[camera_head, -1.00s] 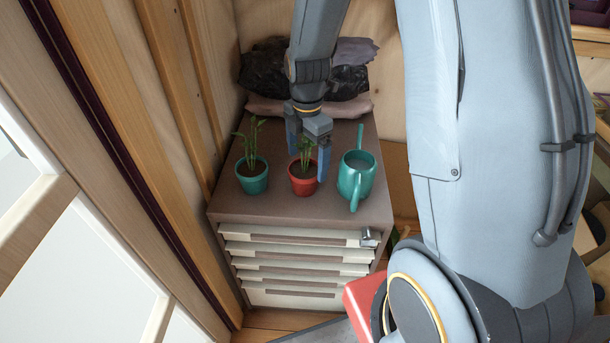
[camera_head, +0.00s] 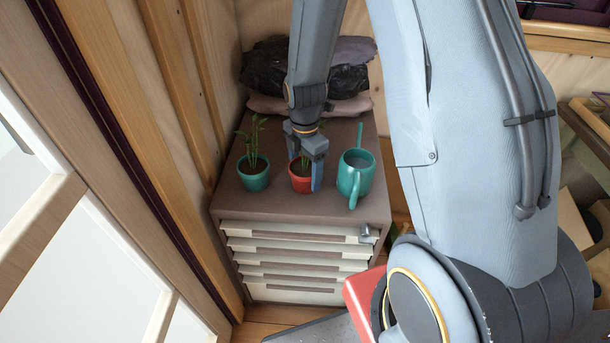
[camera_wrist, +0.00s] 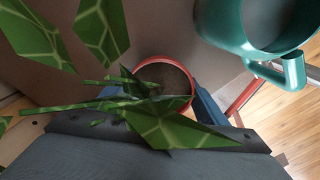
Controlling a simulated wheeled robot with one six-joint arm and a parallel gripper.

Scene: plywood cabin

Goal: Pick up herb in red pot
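The red pot (camera_head: 300,184) with a green herb stands upright on the grey-brown cabinet top, between a teal pot and a teal watering can. My gripper (camera_head: 304,170) is low over it, with one blue finger on its right side and the other largely hidden behind the plant. In the wrist view the red pot's rim (camera_wrist: 180,70) shows between the two blue fingers of my gripper (camera_wrist: 158,97), which are apart. Herb leaves (camera_wrist: 175,130) cover part of the gripper and the pot. I see no clear grip on the pot.
A teal pot with a plant (camera_head: 254,181) stands to the left. The teal watering can (camera_head: 355,180) stands close on the right; it also shows in the wrist view (camera_wrist: 232,30). Dark bags (camera_head: 270,70) lie at the back. The drawer cabinet (camera_head: 235,205) has bare top near its front edge.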

